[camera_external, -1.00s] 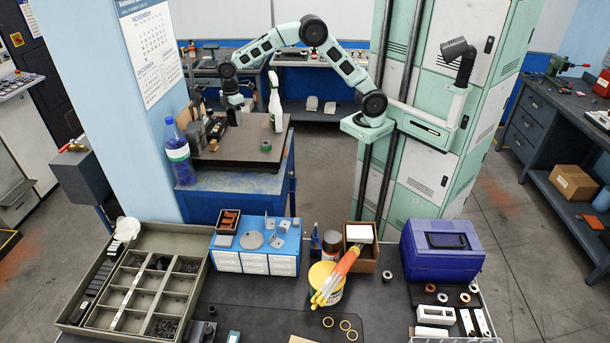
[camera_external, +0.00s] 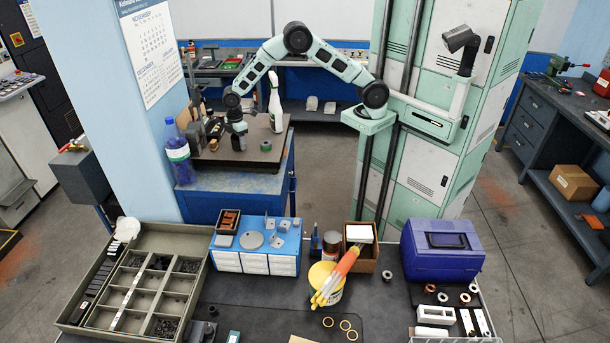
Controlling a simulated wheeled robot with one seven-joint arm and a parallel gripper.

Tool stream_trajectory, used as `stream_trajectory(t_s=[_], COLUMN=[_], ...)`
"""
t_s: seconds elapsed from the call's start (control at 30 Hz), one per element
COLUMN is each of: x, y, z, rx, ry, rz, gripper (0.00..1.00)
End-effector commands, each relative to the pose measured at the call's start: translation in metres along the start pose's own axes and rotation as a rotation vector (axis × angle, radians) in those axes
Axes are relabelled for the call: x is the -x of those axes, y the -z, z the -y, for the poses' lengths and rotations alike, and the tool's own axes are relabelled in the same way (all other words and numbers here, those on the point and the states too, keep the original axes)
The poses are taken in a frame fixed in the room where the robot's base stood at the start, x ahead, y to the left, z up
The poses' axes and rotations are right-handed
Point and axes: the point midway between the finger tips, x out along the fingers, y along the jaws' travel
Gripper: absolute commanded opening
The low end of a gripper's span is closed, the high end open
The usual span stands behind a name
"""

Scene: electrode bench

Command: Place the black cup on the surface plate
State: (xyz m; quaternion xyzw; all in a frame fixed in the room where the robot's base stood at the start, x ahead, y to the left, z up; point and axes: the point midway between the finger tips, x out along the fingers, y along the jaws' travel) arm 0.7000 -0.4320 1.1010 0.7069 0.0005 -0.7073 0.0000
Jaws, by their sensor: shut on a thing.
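The surface plate (camera_external: 222,160) is a dark brown slab on top of a blue cabinet, left of centre at the back. My gripper (camera_external: 237,132) points down over the middle of the plate. It is shut on the black cup (camera_external: 239,143), which shows as a small dark shape below the fingers. The fingers and the plate's dark colour make the cup hard to make out. It is at or just above the plate; I cannot tell whether it touches.
A blue-capped bottle (camera_external: 177,152) stands at the left. The plate's front strip is clear.

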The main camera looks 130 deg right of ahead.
Motion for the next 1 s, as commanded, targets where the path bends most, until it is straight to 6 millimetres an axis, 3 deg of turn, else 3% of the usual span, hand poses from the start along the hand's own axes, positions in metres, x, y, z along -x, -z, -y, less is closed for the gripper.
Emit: stream_trajectory(t_s=[0.27, 0.3, 0.37, 0.77, 1.0], x=[-0.003, -0.003, -0.003, 0.005, 0.046], y=[0.000, 0.000, 0.000, 0.001, 0.002], z=[0.000, 0.000, 0.000, -0.001, -0.001], rx=[0.000, 0.000, 0.000, 0.000, 0.000], ry=[0.000, 0.000, 0.000, -0.002, -0.005], rz=[0.000, -0.001, -0.001, -0.003, -0.007], gripper=[0.32, 0.59, 0.76, 0.76, 0.76])
